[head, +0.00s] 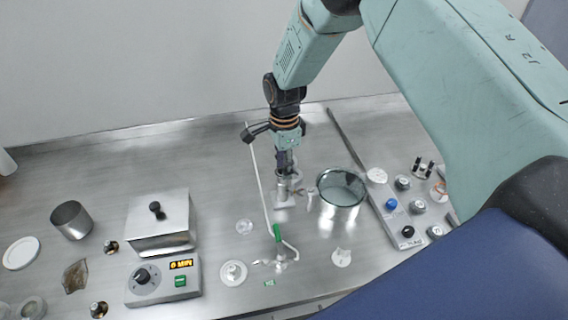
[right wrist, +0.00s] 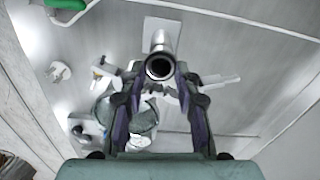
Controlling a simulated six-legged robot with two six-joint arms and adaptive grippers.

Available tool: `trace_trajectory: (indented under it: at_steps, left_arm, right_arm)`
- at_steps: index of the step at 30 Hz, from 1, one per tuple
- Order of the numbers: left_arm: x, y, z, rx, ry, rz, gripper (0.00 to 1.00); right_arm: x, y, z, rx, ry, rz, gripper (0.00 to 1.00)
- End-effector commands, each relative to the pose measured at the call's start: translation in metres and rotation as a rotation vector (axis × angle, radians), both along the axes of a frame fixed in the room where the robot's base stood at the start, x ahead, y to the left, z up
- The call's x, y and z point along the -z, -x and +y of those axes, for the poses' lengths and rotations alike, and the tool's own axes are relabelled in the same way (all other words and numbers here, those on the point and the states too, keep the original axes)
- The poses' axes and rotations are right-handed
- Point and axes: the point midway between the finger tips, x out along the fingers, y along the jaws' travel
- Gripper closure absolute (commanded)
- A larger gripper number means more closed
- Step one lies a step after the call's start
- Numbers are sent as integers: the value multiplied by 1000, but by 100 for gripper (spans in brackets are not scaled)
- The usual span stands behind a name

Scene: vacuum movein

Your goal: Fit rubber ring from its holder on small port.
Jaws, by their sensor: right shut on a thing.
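My right gripper (head: 284,174) points down over a metal tube (head: 282,192) that stands upright on a pale base plate. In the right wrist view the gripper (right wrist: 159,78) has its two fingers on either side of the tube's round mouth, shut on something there. A dark ring (right wrist: 160,67) shows inside the bright rim of the mouth, between the fingertips. I take it for the rubber ring; whether it sits on or just above the tube is unclear. I cannot tell whether this tube is the holder or the small port. My left gripper is not in view.
A lidded steel box (head: 160,220) and timer unit (head: 163,279) stand left. A row of knobs and fittings (head: 408,231) lies right.

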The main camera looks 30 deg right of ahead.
Motion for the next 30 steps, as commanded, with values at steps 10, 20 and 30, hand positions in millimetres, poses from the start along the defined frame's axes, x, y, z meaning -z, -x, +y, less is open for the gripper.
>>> trace_trajectory:
  at_steps: [10,20,30]
  left_arm:
    - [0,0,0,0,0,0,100]
    - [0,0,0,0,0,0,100]
    - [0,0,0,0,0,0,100]
  right_arm:
    - [0,0,0,0,0,1,48]
    - [0,0,0,0,0,1,42]
    - [-44,-1,0,0,0,-5,42]
